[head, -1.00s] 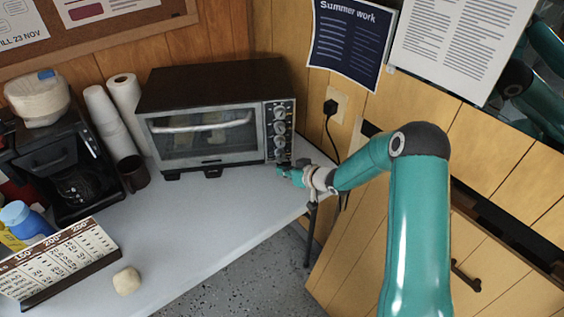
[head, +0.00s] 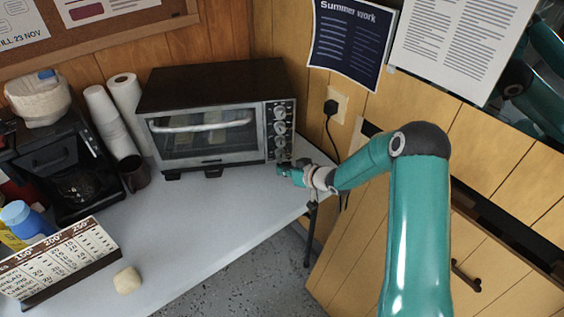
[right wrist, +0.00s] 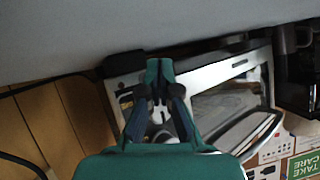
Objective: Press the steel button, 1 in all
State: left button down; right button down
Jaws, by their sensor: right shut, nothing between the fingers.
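The toaster oven (head: 205,138) stands on the worktop, with a column of round knobs (head: 279,128) on the control panel at its right side. I cannot pick out the steel button; my right gripper covers part of the panel's lower end. My right gripper (head: 281,169) is shut and empty, its fingertips at the foot of that panel. Whether they touch it I cannot tell. In the right wrist view the shut fingers (right wrist: 158,68) reach the panel end of the toaster oven (right wrist: 215,75), which appears turned over. My left gripper is not in view.
A dark mug (head: 134,173), paper cups (head: 106,115) and a paper roll (head: 127,105) stand left of the oven. A coffee maker (head: 55,165) is farther left. The worktop (head: 200,225) in front of the oven is clear. A black plug (head: 330,107) sits in the wall socket.

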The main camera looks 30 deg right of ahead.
jog(key=shift+w+d+r, duration=0.1)
jog(key=shift+w+d, duration=0.05)
jog(key=shift+w, duration=0.15)
jog(key=shift+w+d+p, duration=0.2)
jog(key=shift+w+p, duration=0.15)
jog(key=shift+w, duration=0.05)
dwell(0.6)
dwell(0.4)
jog(key=shift+s+a+b, duration=0.4)
jog(key=shift+s, duration=0.4)
jog(key=shift+s+a+b, duration=0.25)
jog(key=shift+s+b, duration=0.15)
jog(key=shift+s, duration=0.2)
jog(key=shift+s+a+b, duration=0.35)
jog(key=shift+s+a, duration=0.05)
jog(key=shift+s, duration=0.45)
jog(key=shift+s+a+b, duration=0.3)
jog(key=shift+s+a, duration=0.05)
jog(key=shift+s, duration=0.45)
